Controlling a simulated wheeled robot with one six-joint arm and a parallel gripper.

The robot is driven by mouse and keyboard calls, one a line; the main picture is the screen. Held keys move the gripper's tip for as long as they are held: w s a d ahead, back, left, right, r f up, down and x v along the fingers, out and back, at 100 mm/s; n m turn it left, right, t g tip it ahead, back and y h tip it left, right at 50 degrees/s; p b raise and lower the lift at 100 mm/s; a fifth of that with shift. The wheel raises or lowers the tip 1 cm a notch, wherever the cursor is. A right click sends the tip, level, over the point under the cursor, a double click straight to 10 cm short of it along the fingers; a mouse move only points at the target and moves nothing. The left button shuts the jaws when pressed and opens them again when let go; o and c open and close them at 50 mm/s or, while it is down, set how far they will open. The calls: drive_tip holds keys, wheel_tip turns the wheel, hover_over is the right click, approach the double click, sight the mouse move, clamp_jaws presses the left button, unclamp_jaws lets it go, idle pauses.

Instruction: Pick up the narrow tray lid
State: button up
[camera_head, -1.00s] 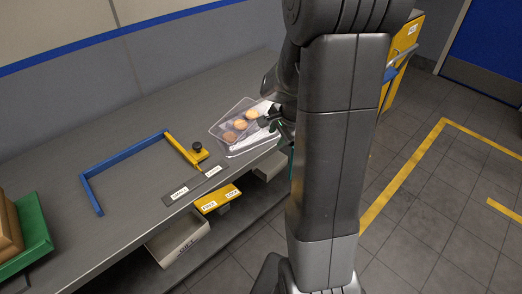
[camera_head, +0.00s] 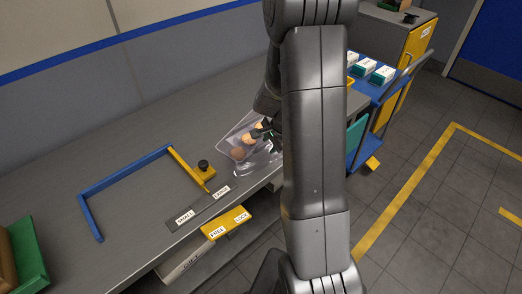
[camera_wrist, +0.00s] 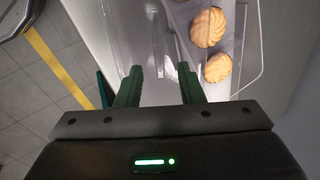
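A clear tray (camera_head: 229,151) with several round biscuits stands near the front edge of the bench. Its clear wall and several biscuits (camera_wrist: 208,27) also show in the wrist view. A clear, glossy piece (camera_wrist: 150,30), perhaps the narrow tray lid, lies beside the biscuits, ahead of my fingertips; its outline is hard to separate from the tray. My gripper (camera_wrist: 160,72) has its two green fingers apart, with a gap between them. In the head view my gripper (camera_head: 267,134) is at the tray's right side, partly hidden by my arm. I cannot tell whether the fingers touch the clear piece.
A blue frame (camera_head: 122,182) with a yellow block (camera_head: 195,172) and black knob lies on the bench to the left. SMALL and LARGE labels (camera_head: 185,217) sit along the bench edge. A green tray (camera_head: 29,257) is at far left. A blue cart (camera_head: 374,92) with boxes stands behind right.

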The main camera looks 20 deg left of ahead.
clamp_jaws()
